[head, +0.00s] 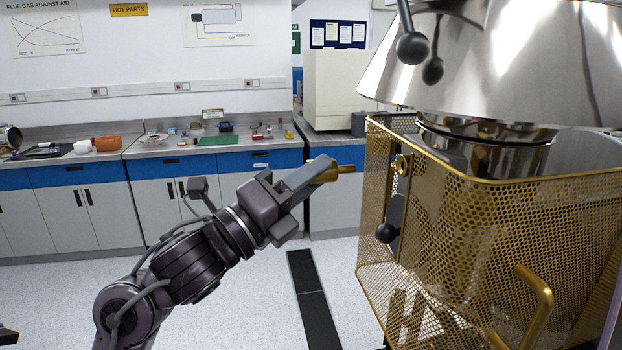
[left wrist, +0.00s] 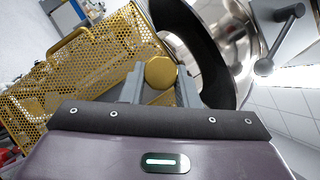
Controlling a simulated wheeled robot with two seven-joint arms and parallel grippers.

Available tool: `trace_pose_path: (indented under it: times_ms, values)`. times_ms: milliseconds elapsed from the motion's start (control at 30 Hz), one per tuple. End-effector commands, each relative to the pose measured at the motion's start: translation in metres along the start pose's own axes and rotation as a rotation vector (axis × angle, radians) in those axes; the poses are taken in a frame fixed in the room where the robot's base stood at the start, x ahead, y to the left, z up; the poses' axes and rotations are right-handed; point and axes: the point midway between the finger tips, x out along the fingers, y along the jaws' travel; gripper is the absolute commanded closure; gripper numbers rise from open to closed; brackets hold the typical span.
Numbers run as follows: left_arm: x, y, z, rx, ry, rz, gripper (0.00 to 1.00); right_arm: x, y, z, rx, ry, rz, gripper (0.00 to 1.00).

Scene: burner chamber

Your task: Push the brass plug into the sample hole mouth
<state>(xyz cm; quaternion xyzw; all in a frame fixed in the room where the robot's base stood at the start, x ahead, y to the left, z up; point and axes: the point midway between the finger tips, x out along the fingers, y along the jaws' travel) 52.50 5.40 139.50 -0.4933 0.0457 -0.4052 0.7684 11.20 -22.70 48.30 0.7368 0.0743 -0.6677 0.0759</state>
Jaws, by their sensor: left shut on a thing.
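My left gripper (head: 318,175) is shut on the brass plug (head: 345,169), which sticks out from the fingertips to the right. In the left wrist view the plug (left wrist: 160,72) shows as a round brass end between the two grey fingers. The sample hole mouth looks to be the small brass ring (head: 402,165) at the upper left corner of the brass mesh cage. The plug is level with it, apart from it by a clear gap to its left. I cannot make out the hole in the left wrist view.
The perforated brass cage (head: 480,240) surrounds the chamber under a shiny metal hood (head: 490,60). A black ball knob (head: 387,233) juts out below the ring, and another (head: 411,47) hangs above. A brass handle (head: 540,300) sticks out in front. Benches (head: 200,150) stand behind.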

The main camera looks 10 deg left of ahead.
Motion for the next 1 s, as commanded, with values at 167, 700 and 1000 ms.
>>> trace_pose_path:
  times_ms: [167, 700, 1000]
  values:
    - [0.004, 0.001, -0.004, -0.001, 0.0, -0.002, 1.0, 0.007, -0.001, 0.001, 0.0, 0.0, -0.001, 0.56]
    - [0.043, 0.0, -0.029, -0.001, 0.0, -0.002, 1.0, 0.019, 0.004, 0.007, -0.004, -0.008, 0.005, 0.56]
    - [0.048, 0.0, -0.032, 0.0, -0.001, 0.0, 1.0, 0.02, 0.004, 0.008, -0.004, -0.009, 0.006, 0.56]
